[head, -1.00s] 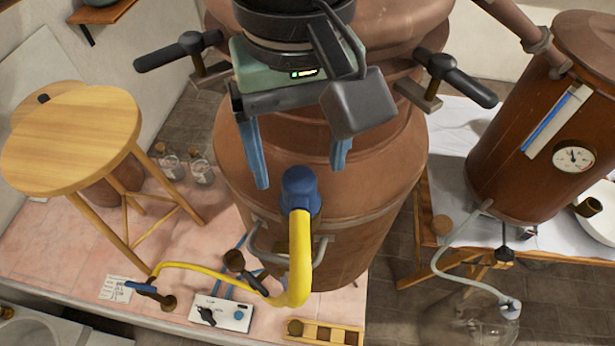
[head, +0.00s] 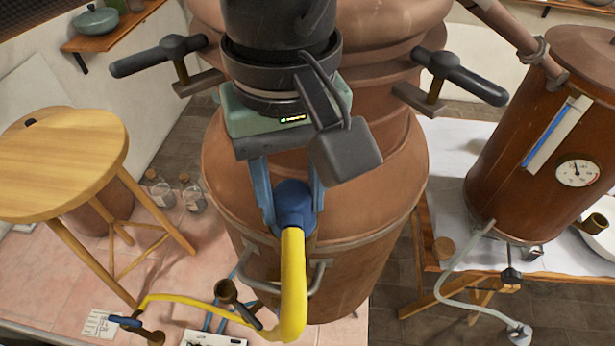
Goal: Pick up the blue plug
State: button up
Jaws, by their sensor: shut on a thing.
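The blue plug (head: 294,205) is a rounded blue piece on the end of a thick yellow hose (head: 292,275), in front of the large copper vessel (head: 375,185). My gripper (head: 291,210) comes down from above with its two blue fingers on either side of the plug, and it is shut on it. The plug is upright, with the hose hanging below it and bending left toward the pink tiled surface. The part of the plug behind the fingers is hidden.
A round wooden stool (head: 60,165) stands at the left, with small glass jars (head: 160,190) beside it. Black-handled clamps stick out on both sides of the vessel. A second copper vessel (head: 530,130) with a dial (head: 577,173) stands on a white-covered table at the right.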

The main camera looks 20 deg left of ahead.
grip_shut()
notch_tip(320, 180, up, 10)
jog(key=p, duration=0.9)
jog(key=shift+p, duration=0.3)
